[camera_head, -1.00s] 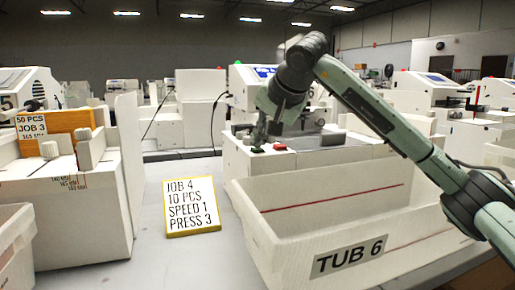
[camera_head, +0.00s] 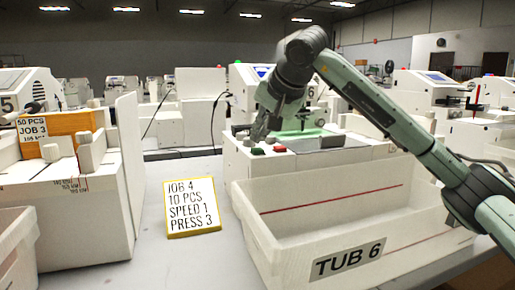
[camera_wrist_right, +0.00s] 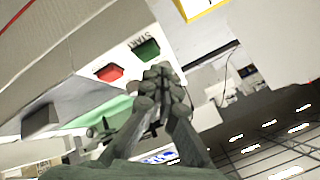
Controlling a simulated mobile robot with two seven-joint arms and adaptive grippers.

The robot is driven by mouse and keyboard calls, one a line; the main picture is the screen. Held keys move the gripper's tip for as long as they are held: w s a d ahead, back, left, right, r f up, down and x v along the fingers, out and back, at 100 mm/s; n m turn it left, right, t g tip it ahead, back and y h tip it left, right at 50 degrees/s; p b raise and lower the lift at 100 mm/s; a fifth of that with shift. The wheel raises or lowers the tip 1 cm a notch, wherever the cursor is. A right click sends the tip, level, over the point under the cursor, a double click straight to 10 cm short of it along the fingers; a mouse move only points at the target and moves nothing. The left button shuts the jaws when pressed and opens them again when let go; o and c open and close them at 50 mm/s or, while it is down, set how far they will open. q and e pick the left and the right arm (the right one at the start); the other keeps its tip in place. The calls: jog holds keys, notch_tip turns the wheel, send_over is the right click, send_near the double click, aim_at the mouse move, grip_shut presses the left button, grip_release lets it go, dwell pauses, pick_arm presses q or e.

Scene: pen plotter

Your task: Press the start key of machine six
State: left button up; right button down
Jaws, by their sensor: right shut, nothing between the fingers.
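Machine six (camera_head: 240,165) stands behind the tub marked TUB 6, with a 6 partly visible behind my arm. Its green start key (camera_wrist_right: 147,50), beside the word START, and its red key (camera_wrist_right: 108,72) show in the right wrist view. In the head view the green key (camera_head: 257,151) is left of the red key (camera_head: 280,149). My right gripper (camera_head: 254,135) is shut and empty, its fingertips just above the green key and seemingly apart from it. The fingertips (camera_wrist_right: 160,72) also show close to the key in the wrist view. My left gripper is not in view.
The tub (camera_head: 348,262) stands in front of machine six, under my right arm. A yellow-framed job card (camera_head: 192,206) stands on the grey table to its left. A green-lit patch (camera_head: 303,134) shows on machine six.

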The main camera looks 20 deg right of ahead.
aim_at(259, 149)
jog(key=shift+r+p, duration=2.15)
jog(key=shift+r, duration=0.45)
jog(key=shift+f, duration=0.1)
